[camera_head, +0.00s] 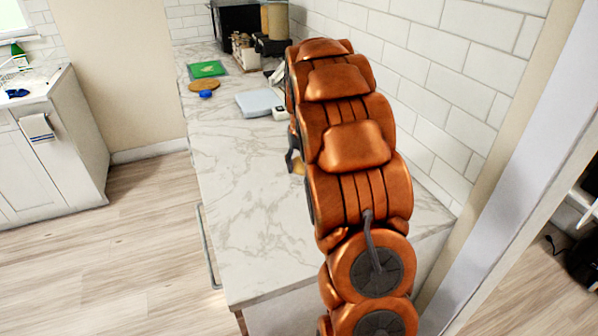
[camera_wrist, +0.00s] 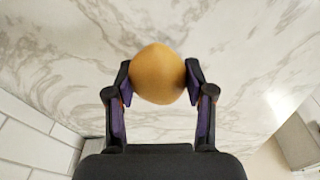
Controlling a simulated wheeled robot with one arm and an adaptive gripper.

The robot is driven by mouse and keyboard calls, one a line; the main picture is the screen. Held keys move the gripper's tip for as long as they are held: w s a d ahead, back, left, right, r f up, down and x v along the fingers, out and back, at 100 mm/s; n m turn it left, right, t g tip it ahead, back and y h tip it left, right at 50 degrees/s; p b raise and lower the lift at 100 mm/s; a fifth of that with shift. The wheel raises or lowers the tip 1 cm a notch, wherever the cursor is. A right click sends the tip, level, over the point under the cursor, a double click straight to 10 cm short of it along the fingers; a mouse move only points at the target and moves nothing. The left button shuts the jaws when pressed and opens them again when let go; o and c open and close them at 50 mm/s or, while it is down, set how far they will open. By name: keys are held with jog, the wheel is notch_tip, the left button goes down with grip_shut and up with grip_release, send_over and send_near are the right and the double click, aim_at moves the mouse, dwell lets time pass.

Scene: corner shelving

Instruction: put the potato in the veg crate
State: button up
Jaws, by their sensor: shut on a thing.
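The potato (camera_wrist: 157,74) is a rounded tan-brown lump between the two fingers of my gripper (camera_wrist: 157,84) in the wrist view. Both fingertips press on its sides, and the marble counter shows behind it. In the head view a small tan part of the potato (camera_head: 298,167) shows beside my orange arm, by the dark gripper (camera_head: 292,160). My arm covers most of both there. I cannot tell how high the potato is above the counter. I cannot pick out the veg crate with certainty.
The marble counter (camera_head: 240,185) is clear at its near left. Farther back are a grey-blue scale-like object (camera_head: 258,102), a blue item (camera_head: 206,94), a round brown board (camera_head: 204,85), a green board (camera_head: 207,69) and a filled light container (camera_head: 244,52). A tiled wall (camera_head: 450,75) borders the right.

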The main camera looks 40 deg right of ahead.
aim_at(299, 173)
jog(key=shift+w+a, duration=0.25)
jog(key=shift+w, duration=0.1)
jog(key=shift+f+p, duration=0.75)
jog(key=shift+f, duration=1.05)
jog(key=shift+f, duration=0.15)
jog(key=o, duration=1.2)
jog(key=shift+o, duration=0.2)
jog(key=r+b, duration=0.1)
jog(key=r, duration=0.6)
jog(key=s+r+b, duration=0.1)
jog(key=r, duration=0.3)
jog(key=shift+a+b, duration=0.2)
jog(key=shift+b, duration=0.15)
jog(key=shift+s+a+r, duration=0.1)
jog(key=shift+s+r, duration=0.1)
jog(key=shift+r, duration=0.45)
